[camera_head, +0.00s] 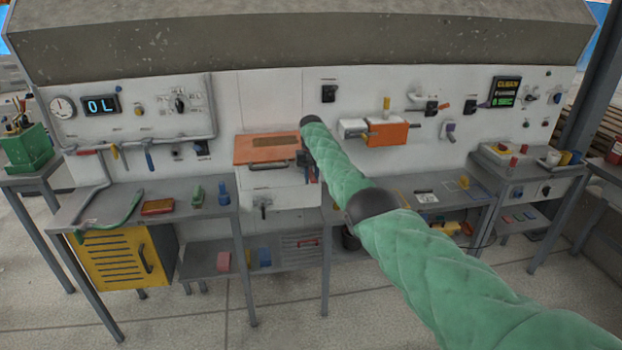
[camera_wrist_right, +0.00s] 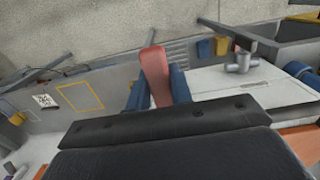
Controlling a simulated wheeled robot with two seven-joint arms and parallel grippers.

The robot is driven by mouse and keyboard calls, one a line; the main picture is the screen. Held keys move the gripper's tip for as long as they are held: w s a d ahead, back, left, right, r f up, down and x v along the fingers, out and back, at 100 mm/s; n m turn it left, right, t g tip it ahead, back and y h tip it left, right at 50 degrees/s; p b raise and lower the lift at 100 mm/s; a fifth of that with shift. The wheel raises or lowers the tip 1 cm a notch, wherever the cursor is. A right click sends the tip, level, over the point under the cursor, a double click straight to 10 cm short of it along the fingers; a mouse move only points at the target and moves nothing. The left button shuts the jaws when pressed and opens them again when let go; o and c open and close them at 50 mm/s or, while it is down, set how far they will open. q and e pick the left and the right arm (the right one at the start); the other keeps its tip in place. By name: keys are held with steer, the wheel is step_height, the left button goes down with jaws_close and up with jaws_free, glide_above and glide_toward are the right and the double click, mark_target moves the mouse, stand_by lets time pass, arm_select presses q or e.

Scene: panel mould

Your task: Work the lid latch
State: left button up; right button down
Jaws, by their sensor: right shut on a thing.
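An orange lid (camera_head: 254,154) with a dark strip sits on a white box (camera_head: 270,180) in the middle of the wall panel. My right gripper (camera_head: 307,163) is at the lid's right end, small and partly hidden by my green arm. In the right wrist view, the blue fingers of my right gripper (camera_wrist_right: 157,88) are shut on a red lever (camera_wrist_right: 154,68), which sticks out past them. I take this lever for the latch; its base is hidden by the gripper body. An orange surface also shows at the lower right of the wrist view (camera_wrist_right: 302,142). My left gripper is not in view.
An orange box (camera_head: 388,134) and valves are right of my forearm. A grey bench (camera_head: 150,215) with small parts stands left, above a yellow cabinet (camera_head: 115,262). A tap-like handle (camera_head: 263,203) hangs below the lid. The floor in front is clear.

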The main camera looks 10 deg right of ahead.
mark_target(311, 174)
steer(key=shift+w+r+g, duration=0.1)
steer(key=shift+r+g, duration=0.15)
steer(key=shift+g, duration=0.05)
steer(key=shift+r, duration=0.1)
steer(key=c, duration=1.3)
jaws_free()
steer(key=shift+w, duration=0.1)
steer(key=shift+c, duration=0.2)
steer(key=shift+o, duration=0.5)
steer(key=shift+r, duration=0.2)
steer(key=r+b, duration=0.1)
steer(key=r, duration=0.2)
steer(key=r+b, duration=0.1)
steer(key=r, duration=0.1)
steer(key=shift+w+r+b, duration=0.15)
steer(key=shift+w+b, duration=0.2)
steer(key=shift+w+r, duration=0.1)
steer(key=shift+r, duration=0.85)
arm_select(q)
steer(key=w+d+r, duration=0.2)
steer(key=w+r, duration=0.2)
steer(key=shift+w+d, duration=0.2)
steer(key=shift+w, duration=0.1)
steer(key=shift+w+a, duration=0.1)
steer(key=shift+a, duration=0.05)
arm_select(e)
steer(key=shift+a, duration=0.15)
